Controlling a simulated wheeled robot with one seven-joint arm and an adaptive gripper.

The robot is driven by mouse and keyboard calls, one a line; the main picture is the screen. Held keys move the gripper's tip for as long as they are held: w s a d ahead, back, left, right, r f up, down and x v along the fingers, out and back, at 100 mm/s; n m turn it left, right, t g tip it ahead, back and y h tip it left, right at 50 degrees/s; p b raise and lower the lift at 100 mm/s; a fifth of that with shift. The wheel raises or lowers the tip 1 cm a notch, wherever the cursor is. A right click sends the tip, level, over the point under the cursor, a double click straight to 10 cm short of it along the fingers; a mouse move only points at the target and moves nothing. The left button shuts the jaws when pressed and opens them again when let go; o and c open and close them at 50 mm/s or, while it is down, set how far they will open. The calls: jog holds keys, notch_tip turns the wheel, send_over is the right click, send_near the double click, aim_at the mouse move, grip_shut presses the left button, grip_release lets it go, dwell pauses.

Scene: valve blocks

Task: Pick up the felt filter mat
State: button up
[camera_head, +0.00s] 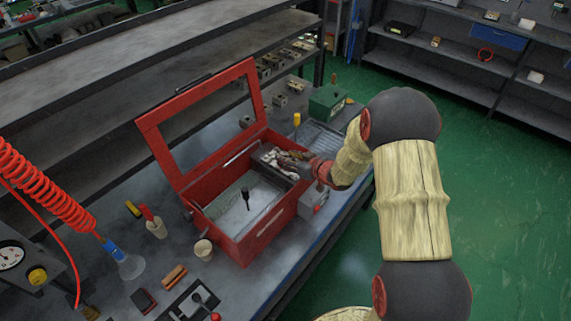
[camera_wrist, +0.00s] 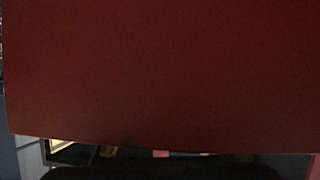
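I cannot single out the felt filter mat with certainty. A pale grey sheet-like surface (camera_head: 235,200) lies inside the open red box (camera_head: 262,236) on the bench, with a dark upright handle (camera_head: 245,197) standing over it. In the wrist view a dark red panel (camera_wrist: 160,75) fills most of the picture and hides what lies beyond.
The box's framed lid (camera_head: 160,160) stands open at the back left. A paper-coloured cup (camera_head: 203,249), a bottle with a red top (camera_head: 153,222) and a brown block (camera_head: 174,274) stand in front. A green box (camera_head: 326,103) is behind. Green floor lies right.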

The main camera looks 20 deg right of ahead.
jog(key=shift+c, duration=1.2)
grip_shut()
